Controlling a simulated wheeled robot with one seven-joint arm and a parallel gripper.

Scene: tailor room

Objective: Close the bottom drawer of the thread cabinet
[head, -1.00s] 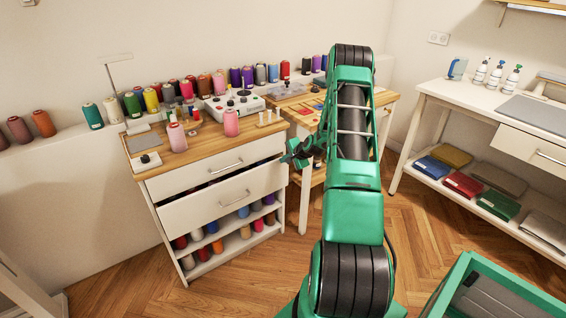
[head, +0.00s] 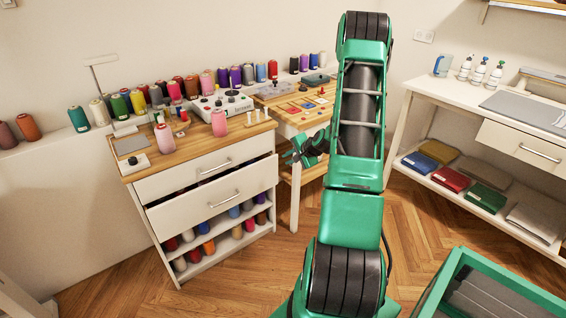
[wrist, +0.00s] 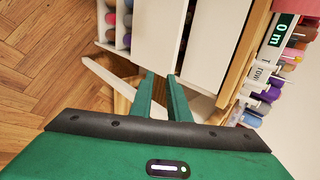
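The thread cabinet (head: 148,190) is white with a wooden top and stands left of centre in the head view. Its bottom drawer (head: 190,212) is pulled out, with a dark gap above its front; the top drawer (head: 180,181) looks shut. In the wrist view, turned sideways, the bottom drawer's front (wrist: 156,30) is left of the top drawer's front (wrist: 218,40). My gripper (head: 296,153) is right of the drawer, apart from its front in the head view. In the wrist view my gripper (wrist: 161,76) has its fingers slightly apart with nothing between them.
Thread spools (head: 208,247) fill the open shelves under the drawer. A wooden-topped table (head: 310,117) adjoins the cabinet on the right. A white workbench (head: 455,100) stands at the right. A green-rimmed bin (head: 510,283) is at the lower right. The floor before the cabinet is clear.

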